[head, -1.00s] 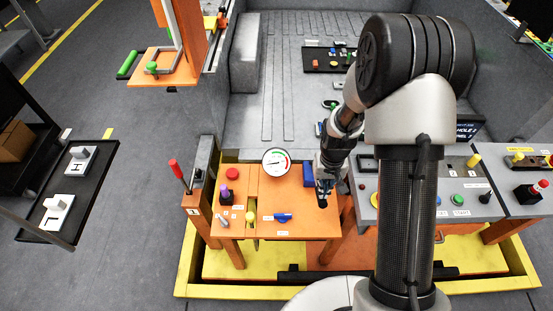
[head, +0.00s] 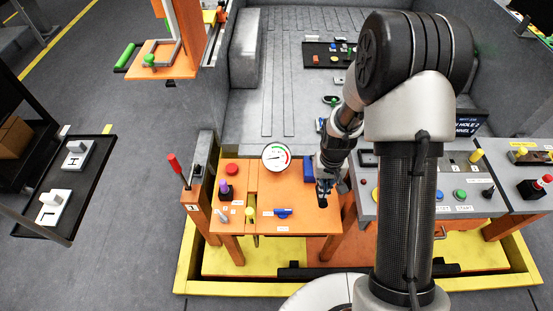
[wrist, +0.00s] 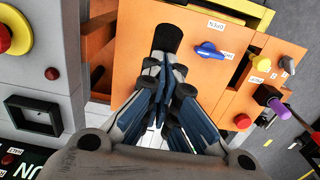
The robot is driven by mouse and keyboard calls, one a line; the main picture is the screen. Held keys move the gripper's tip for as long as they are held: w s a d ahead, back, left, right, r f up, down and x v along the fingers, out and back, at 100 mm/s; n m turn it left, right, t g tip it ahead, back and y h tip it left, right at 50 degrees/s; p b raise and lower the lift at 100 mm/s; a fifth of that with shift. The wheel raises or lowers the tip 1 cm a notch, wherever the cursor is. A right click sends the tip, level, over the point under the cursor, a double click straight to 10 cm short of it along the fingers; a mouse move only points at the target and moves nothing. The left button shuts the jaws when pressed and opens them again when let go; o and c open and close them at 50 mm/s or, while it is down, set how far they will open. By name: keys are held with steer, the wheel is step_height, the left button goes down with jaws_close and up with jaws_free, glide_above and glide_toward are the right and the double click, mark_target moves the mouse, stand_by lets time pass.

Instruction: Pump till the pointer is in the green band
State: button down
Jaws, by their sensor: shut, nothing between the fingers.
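A round white gauge (head: 276,157) stands at the back edge of the orange panel (head: 262,190). It has a green band at its upper right with red beside it. The thin dark pointer seems to lie on the left part of the dial, outside the green; it is too small to read surely. A lever with a red handle (head: 173,165) stands tilted on the post at the panel's left. My gripper (head: 323,195) is shut and empty over the panel's right edge, well right of gauge and lever.
The panel carries a blue knob (head: 283,212), a red button (head: 232,169), a purple-topped knob (head: 225,190) and a yellow handle (head: 250,216). A grey control console (head: 455,202) adjoins on the right.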

steer(key=shift+s+f+b, duration=1)
steer(key=shift+f+b, duration=3.05)
steer(key=shift+f, duration=1.4)
steer(key=r+p, duration=0.3)
steer(key=r, duration=0.1)
steer(key=w+r+p, duration=0.1)
steer(key=r+p, duration=0.2)
steer(key=r, duration=0.2)
steer(key=w+r+p, duration=0.1)
steer(key=r+p, duration=0.2)
steer(key=r, duration=0.1)
steer(key=shift+w+r, duration=0.15)
steer(key=shift+r, duration=0.1)
steer(key=shift+f, duration=0.1)
steer(key=shift+s+f+b, duration=1.25)
steer(key=shift+f+b, duration=3.75)
steer(key=shift+f, duration=1.65)
steer(key=r+p, duration=0.3)
steer(key=r, duration=0.1)
steer(key=w+r+p, duration=0.1)
steer(key=r+p, duration=0.2)
steer(key=r, duration=0.2)
steer(key=w+r+p, duration=0.1)
steer(key=r+p, duration=0.2)
steer(key=r, duration=0.1)
steer(key=shift+w+r+p, duration=0.2)
steer(key=shift+r+p, duration=0.05)
steer(key=shift+p, duration=0.1)
